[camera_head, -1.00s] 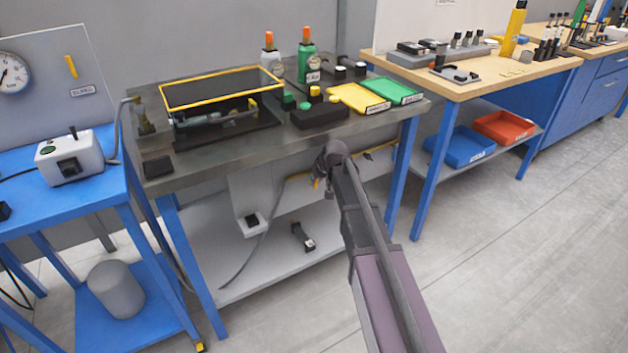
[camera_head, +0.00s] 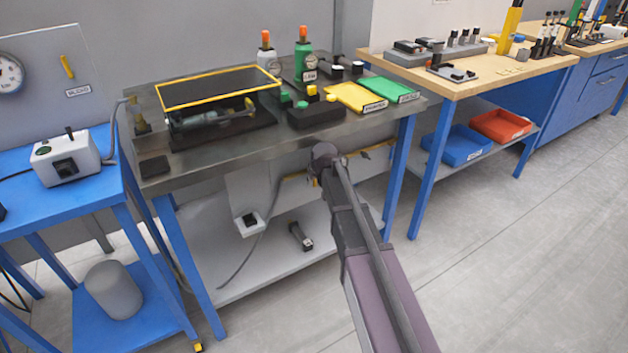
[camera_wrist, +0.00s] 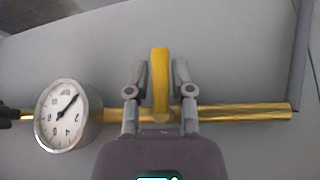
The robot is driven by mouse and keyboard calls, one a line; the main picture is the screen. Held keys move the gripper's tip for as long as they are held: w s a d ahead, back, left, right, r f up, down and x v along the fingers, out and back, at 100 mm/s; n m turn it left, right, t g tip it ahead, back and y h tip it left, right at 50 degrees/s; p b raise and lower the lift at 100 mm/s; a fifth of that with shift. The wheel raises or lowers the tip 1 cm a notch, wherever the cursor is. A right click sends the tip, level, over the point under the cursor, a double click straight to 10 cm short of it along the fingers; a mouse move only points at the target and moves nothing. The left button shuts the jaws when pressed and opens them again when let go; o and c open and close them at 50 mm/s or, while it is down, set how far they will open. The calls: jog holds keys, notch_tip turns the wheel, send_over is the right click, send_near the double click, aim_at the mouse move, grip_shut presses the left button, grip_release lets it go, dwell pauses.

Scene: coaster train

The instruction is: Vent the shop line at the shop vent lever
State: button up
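In the wrist view a yellow lever (camera_wrist: 160,75) stands upright on a brass pipe (camera_wrist: 240,113). No label on it is readable. My gripper (camera_wrist: 160,70) has one finger on each side of the lever, with narrow gaps showing between fingers and lever, so it looks open around it. A round gauge (camera_wrist: 68,115) sits on the pipe left of the gripper, its needle pointing up and right. In the head view my arm reaches under the front edge of the metal bench (camera_head: 220,155), hiding the lever and my fingertips; part of a yellow pipe (camera_head: 375,152) shows there.
The bench's lower shelf (camera_head: 265,275) holds a small dark part (camera_head: 299,236). A blue cart (camera_head: 75,195) stands left; a panel above it has another yellow lever (camera_head: 67,67). A wooden-topped bench (camera_head: 500,80) stands right. The floor (camera_head: 500,260) in front is clear.

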jog(key=shift+a+y, duration=0.1)
jog(key=shift+y, duration=0.3)
jog(key=s+d+r+m+g+y+p, duration=0.25)
jog(key=s+d+r+y+p, duration=0.2)
jog(key=d+r+p, duration=0.4)
jog(key=s+a+r+g+h+p, duration=0.1)
jog(key=s+r+p, duration=0.2)
jog(key=s, duration=0.7)
jog(key=s+a+r+g+h+p, duration=0.1)
jog(key=s+r+p, duration=0.3)
jog(key=s, duration=0.7)
jog(key=shift+a+r+g+p, duration=0.15)
jog(key=shift+a+g+p, duration=0.2)
jog(key=shift+a+p, duration=0.35)
dwell(0.7)
jog(key=shift+o, duration=0.2)
jog(key=shift+d+m+h, duration=0.15)
jog(key=shift+m+h, duration=0.1)
